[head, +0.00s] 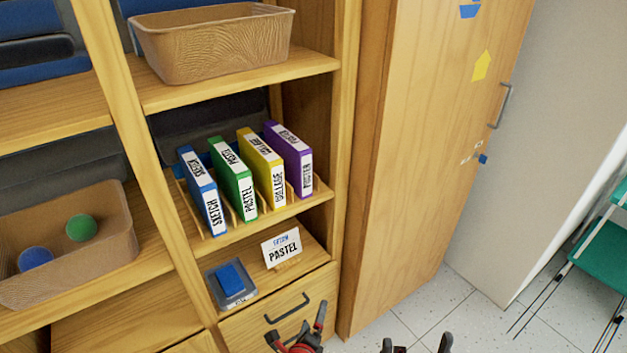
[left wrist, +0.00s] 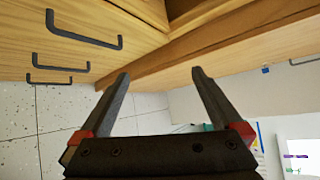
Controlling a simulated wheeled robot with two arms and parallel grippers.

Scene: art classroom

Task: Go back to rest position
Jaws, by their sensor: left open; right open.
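My left gripper (head: 296,325) shows at the bottom edge of the head view, in front of the drawer below the shelves. In the left wrist view my left gripper (left wrist: 160,76) is open, with nothing between its fingers. My right gripper (head: 416,343) shows only its fingertips at the bottom edge, to the right of the left one, over the floor. It is open and no object shows between its tips. The rest of the right gripper is out of view.
Blue, green, yellow and purple boxes (head: 290,158) stand in a slotted rack on the shelf. Below are a PASTEL sign (head: 282,248) and a blue block on a grey pad (head: 232,298). A drawer handle (head: 287,309) sticks out near my left gripper. Floor (head: 470,300) is open at right; green stools (head: 604,258) stand beyond.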

